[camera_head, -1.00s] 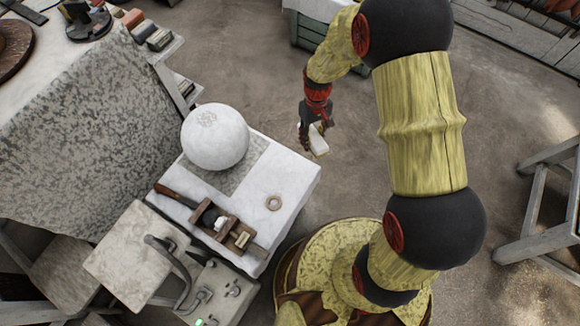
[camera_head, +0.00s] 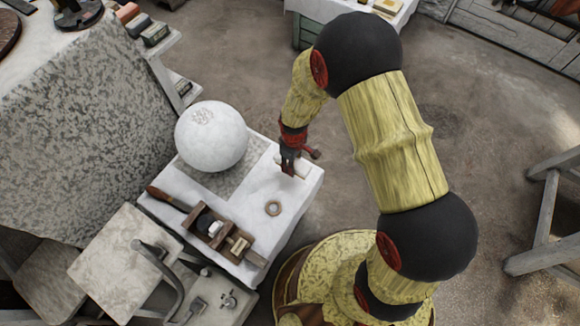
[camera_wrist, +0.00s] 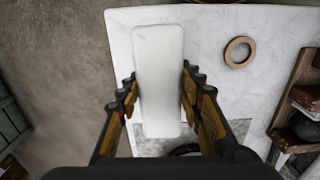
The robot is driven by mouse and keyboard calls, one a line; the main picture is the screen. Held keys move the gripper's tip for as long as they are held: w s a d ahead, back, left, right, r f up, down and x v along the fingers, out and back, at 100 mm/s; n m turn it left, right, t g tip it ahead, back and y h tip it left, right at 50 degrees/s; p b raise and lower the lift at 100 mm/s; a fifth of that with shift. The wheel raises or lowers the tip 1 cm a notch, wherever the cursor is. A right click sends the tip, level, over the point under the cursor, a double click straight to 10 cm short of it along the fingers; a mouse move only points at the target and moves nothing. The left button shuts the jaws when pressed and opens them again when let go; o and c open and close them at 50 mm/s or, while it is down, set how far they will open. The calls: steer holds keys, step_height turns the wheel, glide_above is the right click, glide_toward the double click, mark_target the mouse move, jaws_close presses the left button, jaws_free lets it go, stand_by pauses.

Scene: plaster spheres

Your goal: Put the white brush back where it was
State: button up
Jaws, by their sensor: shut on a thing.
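The white brush (camera_wrist: 159,80) shows in the wrist view as a long white block between the two fingers of my gripper (camera_wrist: 160,95). My gripper is shut on it. In the head view my gripper (camera_head: 292,168) is over the far right part of the white-topped table (camera_head: 290,200). A small pale bit of the brush shows beside the fingers there. I cannot tell whether the brush touches the tabletop.
A large white plaster sphere (camera_head: 211,136) stands on the table, left of my gripper. A wooden ring (camera_head: 273,208) lies nearer me, and a wooden tool tray (camera_head: 215,228) sits along the near left side. Bare tabletop surrounds the ring.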

steer(key=w+f, duration=0.1)
steer(key=w+f+b, duration=0.1)
steer(key=w+f, duration=0.1)
steer(key=shift+a+f, duration=0.35)
steer(key=shift+f, duration=0.05)
steer(key=f+b, duration=0.2)
steer(key=f, duration=0.1)
steer(key=shift+w+f, duration=0.2)
steer(key=shift+f, duration=0.1)
steer(key=shift+r, duration=0.1)
steer(key=o, duration=1.2)
steer(key=shift+o, duration=0.2)
